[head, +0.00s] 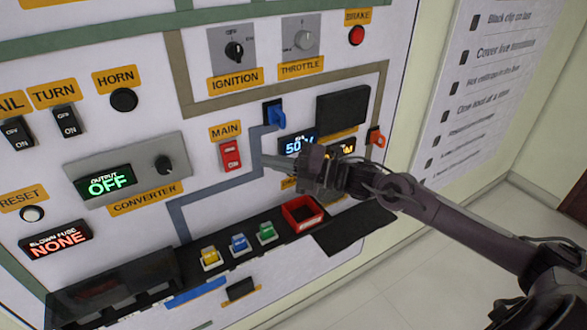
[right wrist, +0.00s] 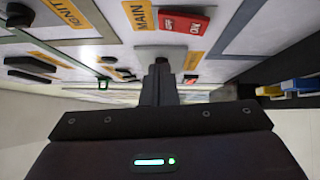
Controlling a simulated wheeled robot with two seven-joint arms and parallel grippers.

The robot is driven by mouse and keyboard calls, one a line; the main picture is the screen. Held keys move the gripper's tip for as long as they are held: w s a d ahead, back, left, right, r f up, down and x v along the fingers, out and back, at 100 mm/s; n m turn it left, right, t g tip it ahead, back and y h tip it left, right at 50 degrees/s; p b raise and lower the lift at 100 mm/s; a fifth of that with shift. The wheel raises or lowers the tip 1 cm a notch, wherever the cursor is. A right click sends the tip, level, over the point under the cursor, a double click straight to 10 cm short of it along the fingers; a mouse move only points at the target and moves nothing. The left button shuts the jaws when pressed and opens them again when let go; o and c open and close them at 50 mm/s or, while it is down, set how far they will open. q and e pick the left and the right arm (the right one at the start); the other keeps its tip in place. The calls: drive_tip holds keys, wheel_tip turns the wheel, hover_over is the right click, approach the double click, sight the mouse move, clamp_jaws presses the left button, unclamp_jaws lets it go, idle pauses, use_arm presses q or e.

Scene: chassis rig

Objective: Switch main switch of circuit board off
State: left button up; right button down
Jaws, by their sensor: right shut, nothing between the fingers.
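The circuit board (head: 150,45) is a white wall panel with a red main switch (head: 231,155) under a yellow MAIN label (head: 225,131). The red switch also shows in the right wrist view (right wrist: 184,23), with OFF and ON marks. My right gripper (head: 268,160) is shut and empty, just to the right of the red switch, with a visible gap between them in the head view. In the right wrist view its fingers (right wrist: 158,75) point toward the board below the switch. Whether the tips touch the board cannot be told. My left gripper is not in view.
A blue plug (head: 275,115) and lit meter displays (head: 296,147) lie close to my right gripper. Below are a red bin (head: 302,213), a black shelf with coloured blocks (head: 239,243), and the converter unit (head: 130,172) at left. A text poster (head: 490,90) hangs on the right wall.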

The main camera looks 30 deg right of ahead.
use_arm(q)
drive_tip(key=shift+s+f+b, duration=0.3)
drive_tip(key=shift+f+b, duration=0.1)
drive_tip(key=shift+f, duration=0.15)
use_arm(e)
drive_tip(key=s+d, duration=0.3)
drive_tip(key=shift+s+r, duration=0.2)
drive_tip(key=shift+r, duration=0.2)
drive_tip(key=shift+s, duration=0.1)
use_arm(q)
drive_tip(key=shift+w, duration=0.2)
